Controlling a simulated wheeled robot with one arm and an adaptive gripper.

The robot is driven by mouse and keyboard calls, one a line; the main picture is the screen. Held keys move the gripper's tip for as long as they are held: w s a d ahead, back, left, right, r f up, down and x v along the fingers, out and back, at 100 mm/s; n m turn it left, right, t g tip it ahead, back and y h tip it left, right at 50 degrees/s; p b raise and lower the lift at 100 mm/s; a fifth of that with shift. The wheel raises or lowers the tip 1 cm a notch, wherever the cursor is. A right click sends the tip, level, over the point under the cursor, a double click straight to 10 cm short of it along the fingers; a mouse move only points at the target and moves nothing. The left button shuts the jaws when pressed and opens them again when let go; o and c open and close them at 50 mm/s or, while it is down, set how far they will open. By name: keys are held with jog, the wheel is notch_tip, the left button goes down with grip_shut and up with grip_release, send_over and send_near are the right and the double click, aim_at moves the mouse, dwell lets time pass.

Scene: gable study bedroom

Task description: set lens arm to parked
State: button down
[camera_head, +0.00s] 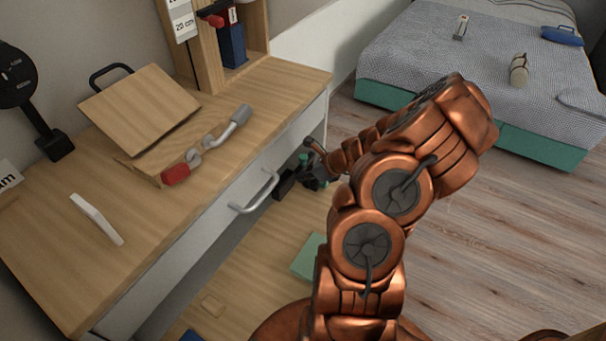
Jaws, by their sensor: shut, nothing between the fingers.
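A grey bent arm (226,131) with a red end (176,174) lies along the front of a low wooden base on the desk. A black round head (14,75) on a black stand is at the far left, cut by the picture's edge. I cannot tell for sure which of the two is the lens arm, and I see no readable parked mark. My gripper (291,184), dark with green parts, is low in front of the white drawer front, right of and below the grey arm and apart from it. It is shut and empty, partly hidden by my copper arm.
The desk (50,240) holds a tilted wooden board (140,108) with a black handle and a white bar (97,219). A drawer handle (254,193) juts out near my gripper. A wooden shelf unit (258,25) stands behind. A bed (450,60) is at the right, with open floor before it.

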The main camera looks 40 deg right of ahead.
jog(key=s+f+p+v, duration=0.1)
jog(key=s+p+v, duration=0.1)
jog(key=v, duration=1)
jog(key=shift+f+p, duration=0.15)
jog(key=shift+p, duration=0.45)
jog(key=shift+s, duration=0.15)
